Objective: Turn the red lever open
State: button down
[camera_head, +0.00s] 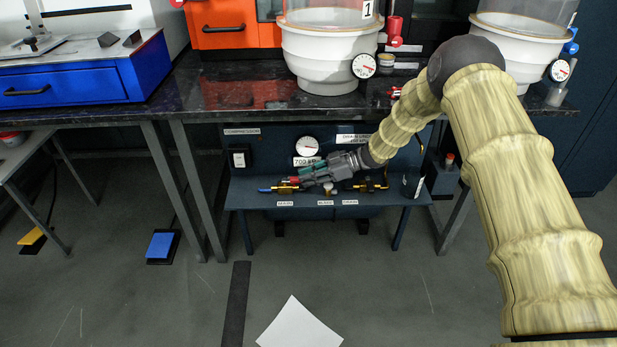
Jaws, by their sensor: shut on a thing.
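The red lever (293,180) shows as a small red piece above a brass valve (285,188) at the left end of the low shelf under the bench. My gripper (303,178) reaches in from the right, with its fingertips at the lever. It is shut on the red lever, and its fingers hide part of it. The lever's exact angle is too small to read. A label below the valve appears to read MAIN.
A brass valve (371,185) sits right of my gripper on the shelf (260,200). A round gauge (307,146) and a switch (239,157) are on the panel behind. The bench top (240,95) overhangs. Paper (299,325) lies on open floor.

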jog(key=shift+w, duration=0.1)
dwell(0.3)
jog(key=c, duration=1.4)
grip_release()
jog(key=shift+o, duration=0.2)
jog(key=shift+v, duration=3.8)
